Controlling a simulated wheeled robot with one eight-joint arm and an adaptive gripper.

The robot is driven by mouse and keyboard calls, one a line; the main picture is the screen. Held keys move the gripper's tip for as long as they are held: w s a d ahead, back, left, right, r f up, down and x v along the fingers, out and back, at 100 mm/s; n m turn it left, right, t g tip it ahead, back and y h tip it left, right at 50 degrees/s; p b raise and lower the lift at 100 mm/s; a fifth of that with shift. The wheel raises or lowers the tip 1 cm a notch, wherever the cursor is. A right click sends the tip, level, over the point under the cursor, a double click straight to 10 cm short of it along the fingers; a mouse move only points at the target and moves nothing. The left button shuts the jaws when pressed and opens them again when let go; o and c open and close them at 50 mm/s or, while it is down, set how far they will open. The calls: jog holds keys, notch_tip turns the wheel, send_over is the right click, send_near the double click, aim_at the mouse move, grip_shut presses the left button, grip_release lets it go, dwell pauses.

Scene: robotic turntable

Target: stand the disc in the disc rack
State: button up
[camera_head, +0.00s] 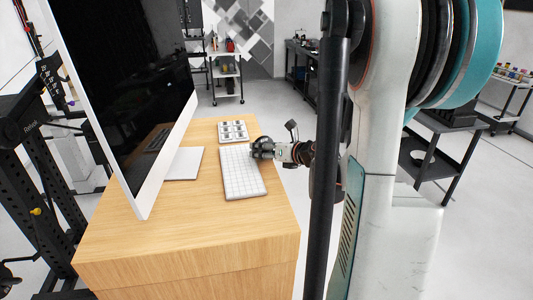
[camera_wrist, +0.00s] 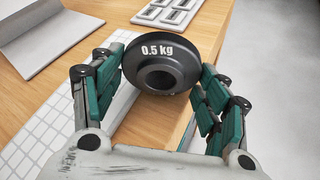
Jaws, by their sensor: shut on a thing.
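A black disc (camera_wrist: 160,66) marked "0.5 kg", with a round hole in its middle, is between the fingers of my gripper (camera_wrist: 160,75) in the wrist view. The gripper is shut on it, with teal-padded fingers on its left and right sides. The disc hides part of the desk beyond. A white slotted holder (camera_head: 233,139), perhaps the rack, lies beyond the keyboard. Part of it shows in the wrist view (camera_wrist: 143,17).
A white keyboard (camera_head: 242,175) lies on the wooden desk (camera_head: 190,225), near its right edge. A large monitor (camera_head: 135,85) on a white stand (camera_head: 185,163) fills the left. Bare wood lies in front of the keyboard, and open floor is right of the desk.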

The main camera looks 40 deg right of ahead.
jog(key=shift+s+a+f+b, duration=0.1)
jog(key=shift+s+f+b, duration=0.05)
jog(key=shift+f+b, duration=0.25)
jog(key=o, duration=1.5)
